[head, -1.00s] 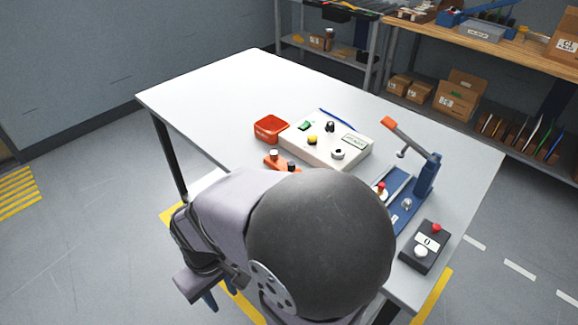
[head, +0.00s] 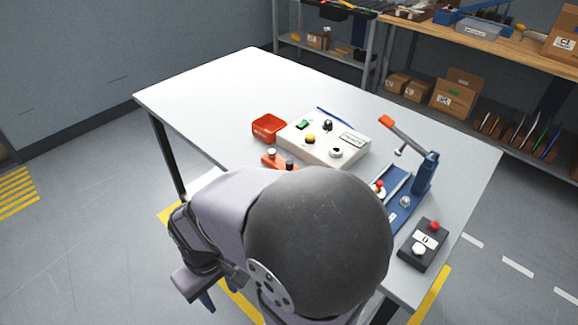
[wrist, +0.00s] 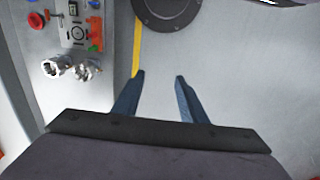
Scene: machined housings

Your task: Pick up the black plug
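An orange block (head: 268,160) lies on the table, partly hidden behind my arm. It bears a light-topped peg (head: 272,152) and a dark-topped peg (head: 289,165). The dark peg may be the black plug; it is too small to be sure. A black knob (head: 327,125) also stands on the white panel box (head: 312,148). In the wrist view my gripper (wrist: 160,76) is open and empty, with its two blue fingers apart over the floor. The table's things are left of the fingers there.
A red-orange bin (head: 269,127) stands left of the panel box. A blue fixture with an orange-handled lever (head: 424,175) and a dark button box (head: 423,245) are at right. The table's far left (head: 215,95) is clear.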

